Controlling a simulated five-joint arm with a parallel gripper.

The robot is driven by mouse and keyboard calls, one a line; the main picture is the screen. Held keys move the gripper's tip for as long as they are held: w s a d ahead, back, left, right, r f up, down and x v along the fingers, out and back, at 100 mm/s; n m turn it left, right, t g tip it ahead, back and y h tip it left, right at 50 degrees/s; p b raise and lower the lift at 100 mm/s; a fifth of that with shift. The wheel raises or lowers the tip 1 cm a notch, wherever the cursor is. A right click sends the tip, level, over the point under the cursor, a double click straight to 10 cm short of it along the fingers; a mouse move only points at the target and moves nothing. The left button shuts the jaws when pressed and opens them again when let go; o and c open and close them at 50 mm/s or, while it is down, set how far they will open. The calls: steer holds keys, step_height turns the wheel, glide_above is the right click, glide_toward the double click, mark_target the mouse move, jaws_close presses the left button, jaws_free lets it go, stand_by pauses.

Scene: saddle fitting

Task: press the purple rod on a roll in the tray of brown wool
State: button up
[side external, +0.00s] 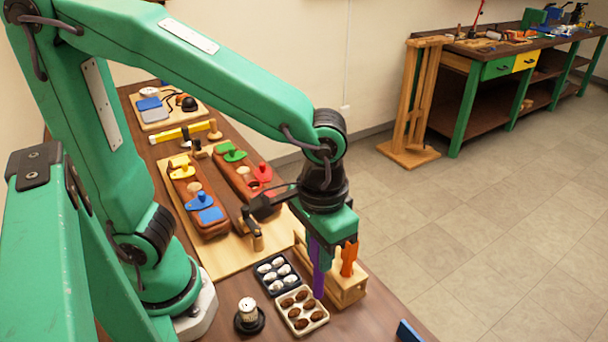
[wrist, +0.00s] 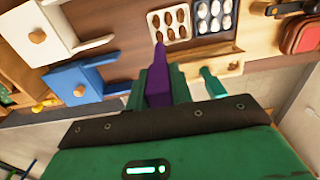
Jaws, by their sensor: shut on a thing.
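My gripper (side external: 318,242) is shut on the purple rod (side external: 319,272), which points down below the jaws. The rod also shows in the wrist view (wrist: 157,80), between the fingers. The cream tray of brown wool (side external: 290,322) holds several brown rolls and lies on the bench just left of the rod's lower tip. In the wrist view the tip appears near the lower edge of the same tray (wrist: 154,28). I cannot tell the tip's exact height, and no contact with a roll is visible.
A dark tray of white rolls (side external: 262,268) lies behind the brown one. A wooden block (side external: 345,291) with an orange piece (side external: 349,258) stands close right of the rod. A small white-topped jar (side external: 248,312) stands to the left. A blue item (side external: 407,331) lies near the bench edge.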

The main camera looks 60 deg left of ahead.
mark_target(318, 278)
steer(key=shift+f, duration=0.15)
steer(key=shift+f, duration=3.45)
stand_by(1.7)
